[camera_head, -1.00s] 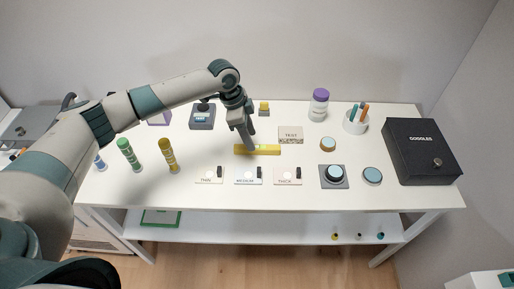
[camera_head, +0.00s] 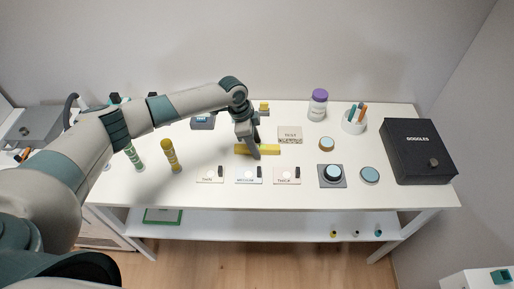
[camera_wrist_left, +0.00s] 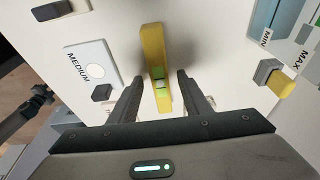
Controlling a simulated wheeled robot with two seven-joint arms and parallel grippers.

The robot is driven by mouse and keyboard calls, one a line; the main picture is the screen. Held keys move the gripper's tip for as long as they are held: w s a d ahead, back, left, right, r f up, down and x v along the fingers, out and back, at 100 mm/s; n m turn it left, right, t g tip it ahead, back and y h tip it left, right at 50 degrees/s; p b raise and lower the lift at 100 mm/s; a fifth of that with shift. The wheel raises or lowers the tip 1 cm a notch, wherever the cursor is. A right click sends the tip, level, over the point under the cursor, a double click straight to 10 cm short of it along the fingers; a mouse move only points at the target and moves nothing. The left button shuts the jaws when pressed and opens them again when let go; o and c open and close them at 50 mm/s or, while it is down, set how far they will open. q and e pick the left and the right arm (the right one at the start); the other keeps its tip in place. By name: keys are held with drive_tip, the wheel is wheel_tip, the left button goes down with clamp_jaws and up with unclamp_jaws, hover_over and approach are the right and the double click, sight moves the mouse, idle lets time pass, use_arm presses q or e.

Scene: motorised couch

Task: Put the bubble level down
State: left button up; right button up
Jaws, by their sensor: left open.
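The bubble level (camera_head: 271,150) is a yellow bar lying flat on the white table, near its middle. In the left wrist view the bubble level (camera_wrist_left: 152,45) shows green vials along it and runs between the fingers. My left gripper (camera_head: 256,154) is open and stands over the bar, one finger on each side, with a visible gap to each finger. It also shows in the left wrist view (camera_wrist_left: 158,77). In the head view its fingers hide part of the bar. My right gripper is not in view.
In front of the level lie the thin, medium (camera_head: 248,175) and thick cards. A round button box (camera_head: 332,175), a black goggles box (camera_head: 418,150) and a pen cup (camera_head: 353,124) stand to the right. Yellow (camera_head: 170,155) and green posts stand left.

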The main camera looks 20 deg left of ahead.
sight(260, 146)
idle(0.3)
use_arm(q)
clamp_jaws()
drive_tip(key=shift+r, duration=0.15)
drive_tip(key=shift+r+b, duration=0.4)
drive_tip(key=shift+r, duration=0.15)
wheel_tip(260, 146, up, 2)
drive_tip(key=shift+r+b, duration=0.2)
drive_tip(key=shift+b, duration=0.4)
drive_tip(key=s+d+r+b, duration=0.3)
drive_tip(key=d+r, duration=0.4)
drive_tip(key=d, duration=0.4)
drive_tip(key=shift+d+r, duration=0.15)
